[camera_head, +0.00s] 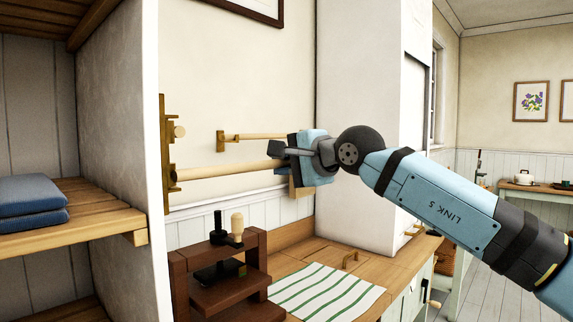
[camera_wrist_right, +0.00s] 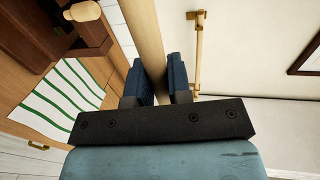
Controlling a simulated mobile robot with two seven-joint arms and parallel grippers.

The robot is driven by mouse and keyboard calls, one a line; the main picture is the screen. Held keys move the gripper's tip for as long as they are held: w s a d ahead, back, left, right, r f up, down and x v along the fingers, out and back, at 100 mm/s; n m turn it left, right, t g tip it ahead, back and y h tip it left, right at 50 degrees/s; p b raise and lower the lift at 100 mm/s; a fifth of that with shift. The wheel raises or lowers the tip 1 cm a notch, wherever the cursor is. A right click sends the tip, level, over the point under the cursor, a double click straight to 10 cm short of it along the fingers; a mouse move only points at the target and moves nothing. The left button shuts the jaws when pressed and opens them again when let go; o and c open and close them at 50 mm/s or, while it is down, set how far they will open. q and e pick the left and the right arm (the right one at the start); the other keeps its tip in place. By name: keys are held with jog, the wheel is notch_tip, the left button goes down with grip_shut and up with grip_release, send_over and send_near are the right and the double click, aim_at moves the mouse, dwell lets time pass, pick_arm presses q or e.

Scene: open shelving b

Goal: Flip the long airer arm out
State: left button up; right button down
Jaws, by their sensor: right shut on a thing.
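The long airer arm (camera_head: 225,170) is a pale wooden rod. It runs from a brass wall bracket (camera_head: 168,150) on the shelf's side panel to my right gripper (camera_head: 283,163). The right gripper is shut on the rod, near the end away from the bracket. In the right wrist view, the rod (camera_wrist_right: 143,38) passes between the two dark blue finger pads (camera_wrist_right: 158,84). The gripper hides the rod's far end in the head view. A short wooden peg (camera_head: 180,132) sticks out of the bracket above the rod. My left gripper is not in view.
A second pale rod (camera_head: 262,136) is mounted behind the long arm. Below are a dark wooden press-like stand (camera_head: 220,270) and a green-striped cloth (camera_head: 325,292) on the counter. Folded blue cloths (camera_head: 32,200) lie on the left shelf. A white wall column (camera_head: 360,80) stands behind my right arm.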

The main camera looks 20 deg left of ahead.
jog(key=shift+f, duration=0.15)
jog(key=c, duration=1.2)
grip_release()
jog(key=shift+d, duration=0.1)
jog(key=shift+o, duration=0.6)
jog(key=shift+s+d, duration=0.1)
jog(key=v, duration=1.4)
jog(key=shift+b, duration=0.3)
